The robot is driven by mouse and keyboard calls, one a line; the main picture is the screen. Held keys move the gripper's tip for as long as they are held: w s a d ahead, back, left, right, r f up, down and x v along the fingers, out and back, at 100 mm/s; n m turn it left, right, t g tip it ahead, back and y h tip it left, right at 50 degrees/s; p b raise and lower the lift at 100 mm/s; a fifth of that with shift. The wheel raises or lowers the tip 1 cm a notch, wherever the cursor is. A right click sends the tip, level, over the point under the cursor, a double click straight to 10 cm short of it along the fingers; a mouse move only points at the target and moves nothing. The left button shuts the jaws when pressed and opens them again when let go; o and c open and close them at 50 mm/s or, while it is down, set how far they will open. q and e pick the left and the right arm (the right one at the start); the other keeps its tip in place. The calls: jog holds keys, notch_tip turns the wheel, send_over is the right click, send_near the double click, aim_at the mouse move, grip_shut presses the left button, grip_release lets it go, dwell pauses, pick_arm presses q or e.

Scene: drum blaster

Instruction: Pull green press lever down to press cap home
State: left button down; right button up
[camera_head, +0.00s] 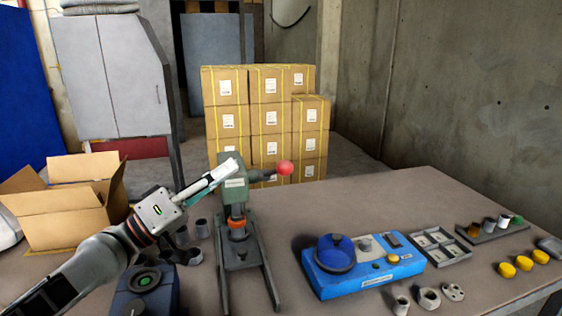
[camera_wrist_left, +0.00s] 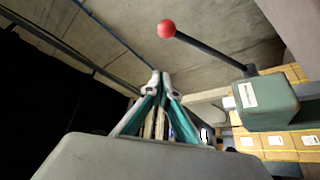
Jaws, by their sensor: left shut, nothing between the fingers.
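The green press (camera_head: 235,195) stands upright on the table, with an orange ring (camera_head: 237,223) on its ram above the base. Its dark lever ends in a red ball knob (camera_head: 285,168) and sticks out to the right of the press head. In the left wrist view the red knob (camera_wrist_left: 166,29) and lever rod (camera_wrist_left: 210,54) show above and right of my fingers, apart from them. My left gripper (camera_head: 234,164) is shut and empty, pointing up and right beside the press head. The cap cannot be made out clearly. My right gripper is not in view.
A blue device (camera_head: 362,281) with a round dial sits right of the press. Grey rings (camera_head: 429,298), a compartment tray (camera_head: 441,243) and yellow caps (camera_head: 507,270) lie further right. An open carton (camera_head: 62,222) stands left. The table's back right is clear.

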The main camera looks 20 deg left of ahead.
pick_arm(q)
jog(key=r+p+x, duration=0.1)
jog(key=p+x, duration=0.5)
jog(key=x, duration=0.5)
jog(key=s+d+f+b, duration=0.3)
jog(key=s+f+b, duration=0.1)
jog(key=f, duration=0.7)
jog(key=shift+s+d, duration=0.25)
jog(key=shift+s, duration=0.35)
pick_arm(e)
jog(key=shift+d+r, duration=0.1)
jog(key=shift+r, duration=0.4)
